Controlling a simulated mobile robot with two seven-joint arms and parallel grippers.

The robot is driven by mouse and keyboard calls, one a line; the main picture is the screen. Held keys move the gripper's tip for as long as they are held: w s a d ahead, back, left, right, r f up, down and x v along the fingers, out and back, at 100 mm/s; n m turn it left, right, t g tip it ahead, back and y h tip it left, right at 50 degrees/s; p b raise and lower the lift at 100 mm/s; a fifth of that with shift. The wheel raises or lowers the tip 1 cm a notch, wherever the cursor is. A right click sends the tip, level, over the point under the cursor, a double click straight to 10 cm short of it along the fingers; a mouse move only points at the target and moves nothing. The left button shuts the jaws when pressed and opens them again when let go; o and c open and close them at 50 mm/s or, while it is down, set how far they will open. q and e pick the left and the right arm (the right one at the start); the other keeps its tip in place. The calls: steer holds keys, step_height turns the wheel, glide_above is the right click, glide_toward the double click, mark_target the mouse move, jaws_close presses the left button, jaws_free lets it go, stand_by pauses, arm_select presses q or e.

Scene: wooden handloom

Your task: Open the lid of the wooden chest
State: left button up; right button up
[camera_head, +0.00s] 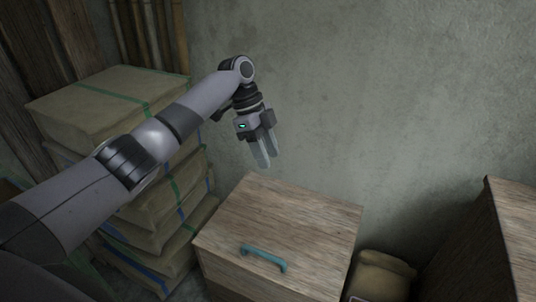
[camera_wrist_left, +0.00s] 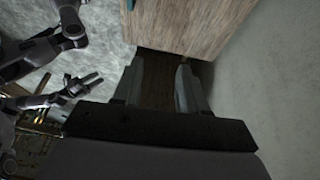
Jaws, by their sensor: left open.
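The wooden chest (camera_head: 225,268) stands against the wall at the lower middle of the head view, and its lid (camera_head: 300,220) lies flat and closed. A teal handle (camera_head: 263,258) is on the lid near its front edge. My left gripper (camera_head: 262,152) is open and empty, above and behind the chest near the wall, fingers pointing down. In the left wrist view its two fingers (camera_wrist_left: 158,85) stand apart, with the wooden chest surface (camera_wrist_left: 190,28) beyond them. My right gripper (camera_wrist_left: 88,85) shows small at the left of that view; its opening is unclear.
A stack of tan sacks (camera_head: 110,100) with green and blue bands stands left of the chest, under my left arm. A smaller sack (camera_head: 383,275) lies right of the chest. Another wooden piece (camera_head: 515,235) stands at the right edge. A grey wall (camera_head: 370,90) closes the back.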

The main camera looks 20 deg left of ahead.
arm_select(q)
steer(key=shift+f, duration=0.1)
steer(key=s+d+f+n+t+y, duration=0.1)
steer(key=s+d+f+n, duration=0.25)
steer(key=s+f, duration=0.5)
steer(key=s+d+f+n, duration=0.2)
steer(key=s+d+f, duration=0.3)
steer(key=s+f, duration=0.35)
steer(key=s+a+r+n+t+y, duration=0.15)
steer(key=s+a+n, duration=0.3)
steer(key=s, duration=0.45)
steer(key=s+a+r+n+t+y, duration=0.1)
steer(key=s+a+n+t+y, duration=0.1)
steer(key=s+a+n, duration=0.5)
steer(key=w+d+f+m+t+h, duration=0.1)
steer(key=w+d+f+t+h, duration=0.2)
steer(key=w+d+f+t, duration=0.3)
step_height(320, 180, up, 11)
steer(key=s+p, duration=0.1)
steer(key=p, duration=1.3)
steer(key=shift+f+t+y, duration=0.2)
steer(key=shift+t+y, duration=0.15)
steer(key=shift+y, duration=0.1)
steer(key=shift+s+a, duration=0.1)
